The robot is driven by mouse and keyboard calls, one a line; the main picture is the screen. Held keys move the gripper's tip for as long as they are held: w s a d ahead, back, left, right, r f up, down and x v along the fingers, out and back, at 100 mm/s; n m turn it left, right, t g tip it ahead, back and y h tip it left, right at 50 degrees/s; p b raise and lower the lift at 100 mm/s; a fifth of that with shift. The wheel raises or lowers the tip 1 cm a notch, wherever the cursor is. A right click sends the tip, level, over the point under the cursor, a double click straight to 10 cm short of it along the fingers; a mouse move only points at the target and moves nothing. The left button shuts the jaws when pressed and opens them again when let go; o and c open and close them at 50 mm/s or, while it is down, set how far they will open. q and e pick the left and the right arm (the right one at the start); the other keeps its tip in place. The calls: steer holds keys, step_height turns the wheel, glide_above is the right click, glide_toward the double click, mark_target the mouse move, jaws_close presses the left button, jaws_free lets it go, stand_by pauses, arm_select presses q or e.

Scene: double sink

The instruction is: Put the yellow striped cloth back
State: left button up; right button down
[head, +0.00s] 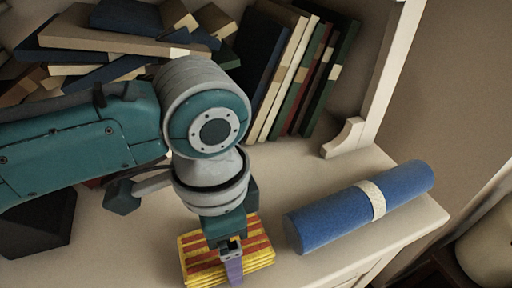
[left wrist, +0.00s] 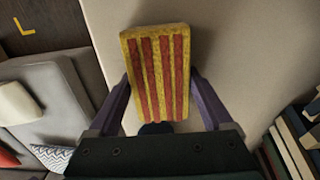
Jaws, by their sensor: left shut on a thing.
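The yellow striped cloth (head: 258,252) is a folded, thick rectangular pad with red stripes. It is at the front of the pale shelf top in the head view, below my left wrist. My left gripper (head: 232,262) points down and is shut on it. In the left wrist view the cloth (left wrist: 158,55) fills the space between the two purple fingers, one along each long side. I cannot tell whether the cloth touches the surface under it. My right gripper is not in view.
A blue roll with a pale band (head: 330,218) lies right of the cloth on the shelf top (head: 290,183). Upright books (head: 290,75) stand behind, with a messy book pile (head: 120,40) at the back left. Bare surface lies between the roll and the books.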

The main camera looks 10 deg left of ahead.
arm_select(q)
steer(key=shift+f, duration=0.15)
steer(key=o, duration=1)
steer(key=shift+c, duration=0.2)
step_height(320, 180, up, 12)
steer(key=r+p, duration=0.1)
steer(key=p, duration=0.3)
steer(key=s+d+f+n+t+h, duration=0.2)
steer(key=s+d+f+n+h, duration=0.1)
steer(key=s, duration=0.3)
steer(key=s+a+n+t+y, duration=0.1)
steer(key=s+a+n, duration=0.5)
steer(key=a, duration=0.6)
steer(key=shift+a+t+y, duration=0.2)
steer(key=shift+t+y, duration=0.1)
steer(key=shift+y, duration=0.6)
